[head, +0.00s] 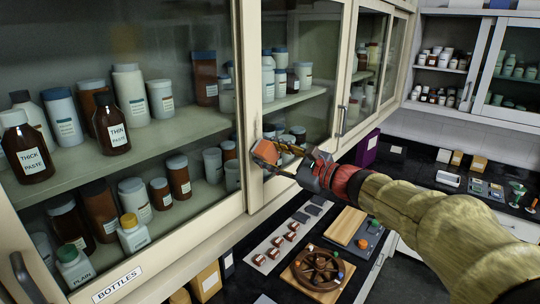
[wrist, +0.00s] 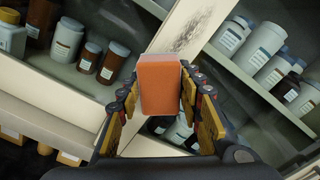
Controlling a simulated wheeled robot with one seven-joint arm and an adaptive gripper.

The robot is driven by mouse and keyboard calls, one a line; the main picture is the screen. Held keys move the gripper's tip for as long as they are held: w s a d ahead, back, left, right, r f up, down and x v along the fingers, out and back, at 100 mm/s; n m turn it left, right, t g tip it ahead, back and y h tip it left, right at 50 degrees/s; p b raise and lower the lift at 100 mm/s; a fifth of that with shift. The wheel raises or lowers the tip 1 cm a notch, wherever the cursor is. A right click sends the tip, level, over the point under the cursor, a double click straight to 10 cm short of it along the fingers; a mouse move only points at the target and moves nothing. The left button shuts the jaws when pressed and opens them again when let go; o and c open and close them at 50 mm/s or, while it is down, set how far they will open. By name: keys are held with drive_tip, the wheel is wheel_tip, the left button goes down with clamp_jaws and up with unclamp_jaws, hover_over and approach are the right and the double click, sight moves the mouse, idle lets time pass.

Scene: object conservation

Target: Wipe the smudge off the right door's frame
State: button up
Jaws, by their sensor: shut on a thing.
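My gripper (head: 272,153) is shut on an orange sponge block (head: 264,151), held at the pale door frame (head: 254,90) between the glass panes. In the wrist view the sponge (wrist: 160,84) sits between the two fingers of my gripper (wrist: 158,92). A dark, scratchy smudge (wrist: 189,32) shows on the pale frame just beyond the sponge's top end, slightly right. I cannot tell whether the sponge touches the frame. I cannot make out the smudge in the head view.
Bottles and jars stand on shelves behind the glass, including a brown bottle (head: 111,124). A door handle (head: 342,120) sticks out right of my gripper. Below, the dark counter holds a wooden board with a wheel (head: 318,267) and a purple box (head: 367,148).

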sight(255, 110)
drive_tip(key=shift+w+a, duration=0.45)
drive_tip(key=shift+a, duration=0.1)
drive_tip(key=shift+r, duration=0.15)
drive_tip(key=shift+s+d+r+p, duration=0.1)
drive_tip(key=shift+r+p, duration=0.5)
drive_tip(key=shift+r, duration=1.2)
drive_tip(key=shift+r+p, duration=1.65)
drive_tip(key=shift+r, duration=2.2)
drive_tip(key=shift+f+b, duration=0.25)
drive_tip(key=shift+b, duration=0.2)
wheel_tip(255, 110, down, 11)
drive_tip(key=b, duration=1.1)
drive_tip(key=shift+f, duration=0.15)
